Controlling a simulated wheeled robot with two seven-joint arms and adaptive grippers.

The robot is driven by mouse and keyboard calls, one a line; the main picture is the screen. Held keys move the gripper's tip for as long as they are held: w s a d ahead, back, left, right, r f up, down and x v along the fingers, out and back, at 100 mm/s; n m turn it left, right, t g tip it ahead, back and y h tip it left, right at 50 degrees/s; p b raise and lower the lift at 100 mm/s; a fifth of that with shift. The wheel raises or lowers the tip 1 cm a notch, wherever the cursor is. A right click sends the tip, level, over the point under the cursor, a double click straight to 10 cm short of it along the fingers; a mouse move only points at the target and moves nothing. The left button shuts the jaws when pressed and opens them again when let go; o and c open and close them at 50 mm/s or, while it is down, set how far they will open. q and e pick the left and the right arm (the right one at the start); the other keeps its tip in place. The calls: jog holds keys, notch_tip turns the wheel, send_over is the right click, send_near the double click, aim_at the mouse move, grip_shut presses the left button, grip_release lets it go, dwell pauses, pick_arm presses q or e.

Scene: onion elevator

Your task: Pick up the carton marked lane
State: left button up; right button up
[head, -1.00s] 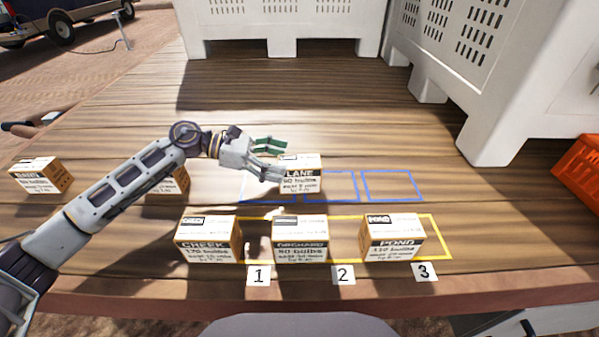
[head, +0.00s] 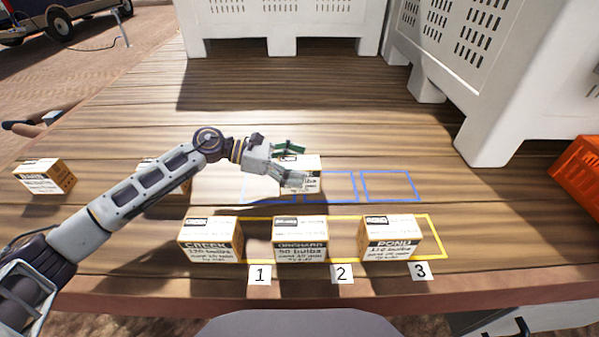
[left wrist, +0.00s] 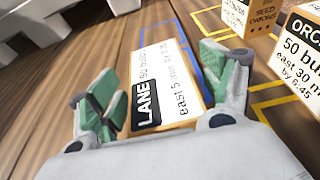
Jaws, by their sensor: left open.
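The carton marked LANE (head: 309,165) stands in the row of blue outlined squares, partly hidden behind my left gripper in the head view. In the left wrist view the LANE carton (left wrist: 163,85) lies between the two green-padded fingers, its printed face showing. My left gripper (head: 296,164) is open, with a finger on either side of the carton; I cannot tell whether they touch it. The left gripper also shows in the left wrist view (left wrist: 165,85). My right gripper is not in view.
Cartons marked CREEK (head: 209,240), ORCHARD (head: 299,240) and POND (head: 391,238) stand in the yellow outline in front, by number cards. Another carton (head: 44,176) stands far left, and one (head: 152,163) is partly behind my arm. White crates (head: 280,20) stand behind.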

pick_arm(q)
jog(key=shift+d+f, duration=0.1)
jog(key=shift+d, duration=0.2)
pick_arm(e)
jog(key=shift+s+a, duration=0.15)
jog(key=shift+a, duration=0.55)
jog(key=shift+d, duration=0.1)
pick_arm(q)
jog(key=shift+c, duration=1.2)
jog(key=c, duration=1.1)
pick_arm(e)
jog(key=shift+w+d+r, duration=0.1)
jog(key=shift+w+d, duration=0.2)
pick_arm(q)
jog(key=shift+r, duration=0.2)
jog(key=shift+c, duration=0.2)
